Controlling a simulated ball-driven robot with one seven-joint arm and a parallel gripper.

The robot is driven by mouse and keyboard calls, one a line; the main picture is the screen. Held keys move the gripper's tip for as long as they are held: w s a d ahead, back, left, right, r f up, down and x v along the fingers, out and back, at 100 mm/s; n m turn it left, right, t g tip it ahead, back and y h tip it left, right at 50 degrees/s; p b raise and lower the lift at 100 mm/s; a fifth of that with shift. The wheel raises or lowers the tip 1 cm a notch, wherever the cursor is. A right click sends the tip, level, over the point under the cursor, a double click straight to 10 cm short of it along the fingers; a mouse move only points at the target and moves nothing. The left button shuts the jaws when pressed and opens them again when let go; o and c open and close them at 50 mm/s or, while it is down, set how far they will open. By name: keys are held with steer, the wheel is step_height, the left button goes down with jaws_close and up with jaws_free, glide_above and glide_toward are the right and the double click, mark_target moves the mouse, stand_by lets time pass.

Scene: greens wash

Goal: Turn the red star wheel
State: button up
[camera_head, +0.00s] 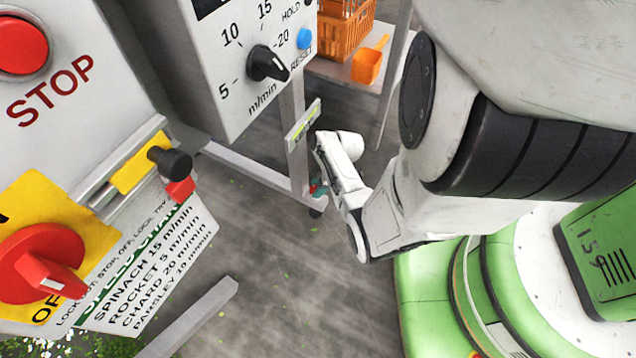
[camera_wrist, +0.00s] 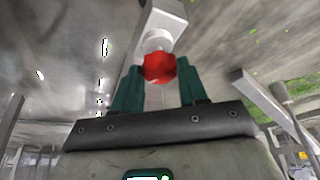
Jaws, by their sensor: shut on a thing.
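The red star wheel (camera_wrist: 158,67) shows in the wrist view, in front of a pale round hub on a grey block. The teal fingers of my gripper (camera_wrist: 159,78) stand on either side of it, shut on it. In the head view my gripper (camera_head: 319,189) is low by the foot of a grey upright, mostly hidden by my own arm. Only a speck of red shows there, so the wheel's shape cannot be made out in that view.
At the left stand a panel with a red STOP button (camera_head: 22,46), a red rotary switch (camera_head: 40,262) and a speed box with a black knob (camera_head: 266,63). An orange crate (camera_head: 345,32) and scoop (camera_head: 368,62) sit on a shelf behind. Grey floor (camera_head: 265,255) is open below.

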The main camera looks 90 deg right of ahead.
steer(key=shift+a+m+h+p, duration=0.15)
steer(key=shift+m+h+p, duration=0.8)
steer(key=shift+m, duration=1.05)
steer(key=o, duration=0.8)
steer(key=shift+p+v, duration=3)
steer(key=shift+v, duration=2.4)
